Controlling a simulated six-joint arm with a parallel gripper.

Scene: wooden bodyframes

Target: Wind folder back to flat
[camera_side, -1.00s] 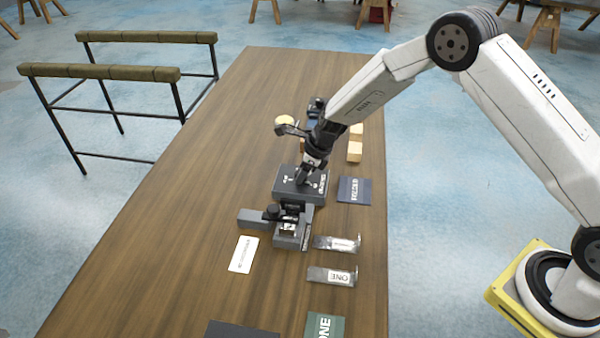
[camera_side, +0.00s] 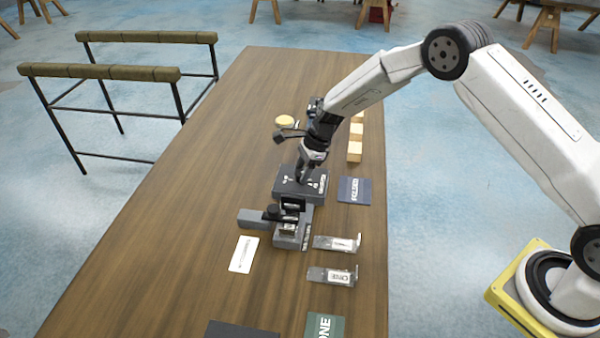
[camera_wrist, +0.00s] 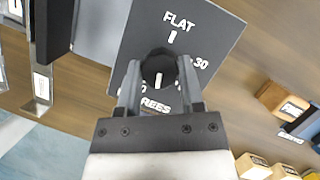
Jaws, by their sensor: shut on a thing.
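A dark dial plate (camera_wrist: 135,45) marked FLAT, 30 and DEGREES fills the middle of the wrist view. Its black round knob (camera_wrist: 157,66) has a white pointer line and sits between my fingers. My gripper (camera_wrist: 158,84) is shut on the knob, one finger on each side, hiding part of the lettering. In the side view my gripper (camera_side: 302,177) reaches down onto the dial box (camera_side: 318,191). The grey folder (camera_side: 294,239) stands just in front of the box, with a dark leaf (camera_side: 293,203) that looks raised. The leaf's exact angle is hard to tell.
Two bent metal strips (camera_side: 335,276) lie right of the folder, and a white card (camera_side: 243,255) lies left. A navy plate (camera_side: 354,190) is right of the dial box. Wooden blocks (camera_side: 355,150) stand behind. The table's left side is clear.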

